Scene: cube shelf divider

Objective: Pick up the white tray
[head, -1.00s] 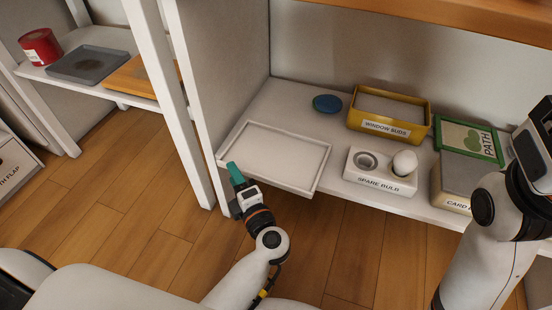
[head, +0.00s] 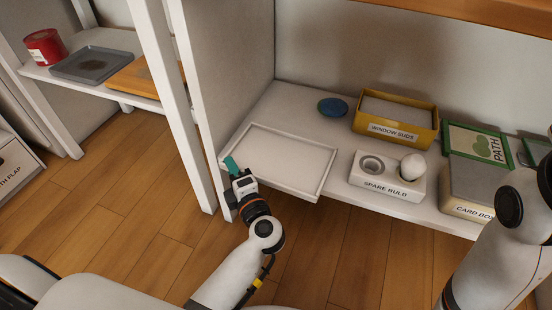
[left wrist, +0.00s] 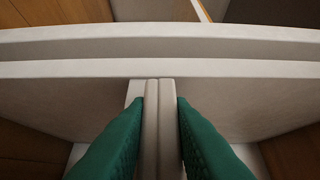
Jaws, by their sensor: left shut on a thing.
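The white tray (head: 283,158) lies on the white shelf at the left end, its front edge over the shelf's front. My left gripper (head: 231,166) is at the tray's front left corner.
A white post (head: 186,110) stands left of the tray.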

